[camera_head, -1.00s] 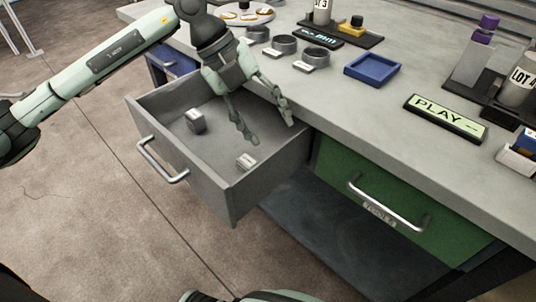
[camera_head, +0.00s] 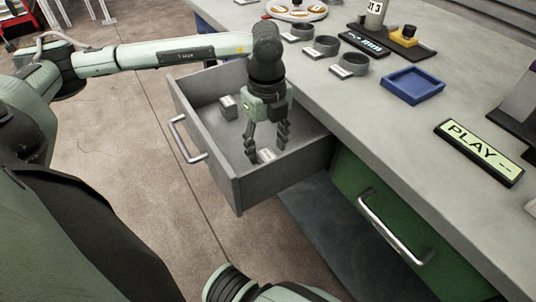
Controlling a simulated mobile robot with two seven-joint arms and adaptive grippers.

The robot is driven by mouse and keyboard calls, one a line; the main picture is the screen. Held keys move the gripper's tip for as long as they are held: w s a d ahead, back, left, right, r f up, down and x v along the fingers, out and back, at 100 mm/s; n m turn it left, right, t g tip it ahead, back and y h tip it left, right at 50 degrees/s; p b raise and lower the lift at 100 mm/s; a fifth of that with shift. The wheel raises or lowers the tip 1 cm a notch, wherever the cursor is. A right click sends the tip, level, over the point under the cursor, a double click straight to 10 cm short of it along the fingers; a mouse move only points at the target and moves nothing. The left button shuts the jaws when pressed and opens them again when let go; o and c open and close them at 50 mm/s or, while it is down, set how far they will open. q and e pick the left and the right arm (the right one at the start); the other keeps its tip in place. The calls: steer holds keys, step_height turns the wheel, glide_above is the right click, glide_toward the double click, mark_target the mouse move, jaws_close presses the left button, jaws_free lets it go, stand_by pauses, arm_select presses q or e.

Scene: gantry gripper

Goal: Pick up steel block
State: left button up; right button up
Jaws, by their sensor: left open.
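A grey open drawer (camera_head: 238,185) holds two small metal-looking blocks. The light block (camera_head: 266,155) lies on the drawer floor near the front right. The darker grey block (camera_head: 229,107) sits toward the back left, near the drawer wall. I cannot tell for certain which of them is the steel block. My left gripper (camera_head: 267,148) points down into the drawer, open, with its fingertips on either side of the light block in the picture. Whether the fingers touch the block or the floor is unclear. My right gripper is out of view.
The drawer walls surround the left gripper. A closed green drawer (camera_head: 385,215) is below. Open floor lies left.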

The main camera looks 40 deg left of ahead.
arm_select(q)
step_height(320, 180, down, 2)
steer(key=shift+f, duration=0.1)
jaws_close()
stand_by(0.4)
